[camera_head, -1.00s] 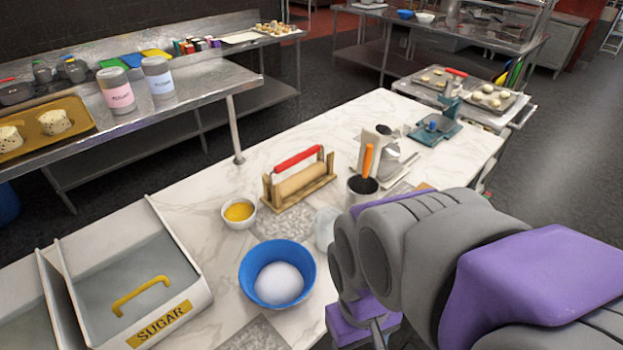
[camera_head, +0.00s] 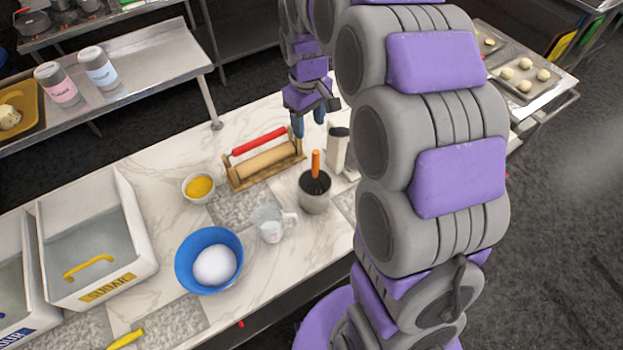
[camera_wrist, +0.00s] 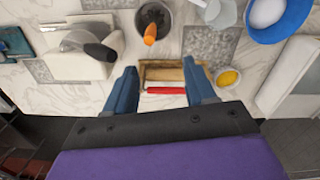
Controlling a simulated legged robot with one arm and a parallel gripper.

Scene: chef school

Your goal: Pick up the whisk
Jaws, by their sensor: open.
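A grey metal canister (camera_head: 314,195) stands on the marble counter. An orange handle (camera_head: 316,163) sticks up from it; the head inside is dark and I cannot tell whether it is the whisk. In the wrist view the orange handle (camera_wrist: 150,34) lies beyond my fingers, slightly left of centre. My gripper (camera_head: 309,120) is open and empty, above the counter behind the canister. In the wrist view its blue fingers are spread, with the rolling pin stand (camera_wrist: 172,74) below and between them.
A red-handled rolling pin (camera_head: 268,160) rests in a wooden stand left of the canister. A glass measuring cup (camera_head: 270,226), a blue bowl (camera_head: 186,278) and a small yellow-filled bowl (camera_head: 198,201) stand nearby. A white appliance (camera_head: 338,148) is close on the canister's right.

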